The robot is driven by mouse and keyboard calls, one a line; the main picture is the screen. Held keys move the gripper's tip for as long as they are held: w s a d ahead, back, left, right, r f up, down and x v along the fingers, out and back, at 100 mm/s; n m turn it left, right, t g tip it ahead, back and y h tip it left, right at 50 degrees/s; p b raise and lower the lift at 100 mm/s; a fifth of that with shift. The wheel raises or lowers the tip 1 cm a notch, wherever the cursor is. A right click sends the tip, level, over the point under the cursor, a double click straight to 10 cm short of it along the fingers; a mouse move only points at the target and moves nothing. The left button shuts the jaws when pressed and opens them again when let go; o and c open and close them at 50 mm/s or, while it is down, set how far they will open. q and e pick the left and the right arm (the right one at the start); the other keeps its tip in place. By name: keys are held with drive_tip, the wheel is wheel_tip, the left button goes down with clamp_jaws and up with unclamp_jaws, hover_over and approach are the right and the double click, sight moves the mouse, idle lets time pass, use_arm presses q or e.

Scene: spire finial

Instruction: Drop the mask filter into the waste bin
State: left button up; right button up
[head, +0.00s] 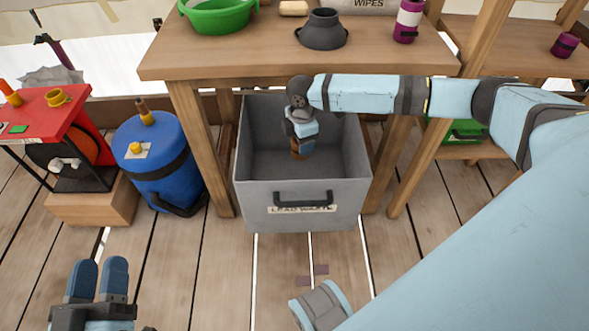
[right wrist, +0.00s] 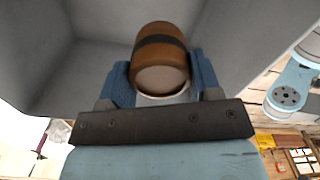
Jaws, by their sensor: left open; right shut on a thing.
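The waste bin (head: 300,197) is a grey open box with a black handle and a "LEAD WASTE" label, standing on the floor under the table's front edge. My right gripper (head: 300,143) hangs down inside the bin's opening. It is shut on the mask filter (head: 300,153), a small brown cylinder. In the right wrist view the mask filter (right wrist: 160,58) shows a dark band and a pale end between the blue fingers, with the grey bin walls around it. My left gripper (head: 98,283) is open and empty at the lower left, above the floor.
A wooden table (head: 300,70) behind the bin holds a green bowl (head: 218,15), a dark grey mask-like piece (head: 322,32) and a purple bottle (head: 408,20). A blue drum (head: 158,165) and red-topped stand (head: 45,115) are left. The floor in front is clear.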

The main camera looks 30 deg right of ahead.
wheel_tip(320, 180, down, 21)
drive_tip(key=b, duration=0.8)
drive_tip(key=shift+r+b, duration=0.2)
drive_tip(key=shift+b, duration=0.2)
drive_tip(key=shift+f, duration=0.1)
use_arm(q)
wheel_tip(320, 180, down, 8)
drive_tip(key=w+m+g, duration=0.1)
drive_tip(key=m+g, duration=0.1)
drive_tip(key=shift+w+f+m, duration=0.25)
drive_tip(key=shift+w+m, duration=0.05)
drive_tip(key=shift+a, duration=0.1)
use_arm(e)
drive_tip(key=shift+f, duration=0.5)
use_arm(q)
drive_tip(key=shift+s+f+g, duration=0.15)
drive_tip(key=shift+f+g, duration=0.1)
drive_tip(key=shift+g, duration=0.05)
use_arm(e)
drive_tip(key=o, duration=0.9)
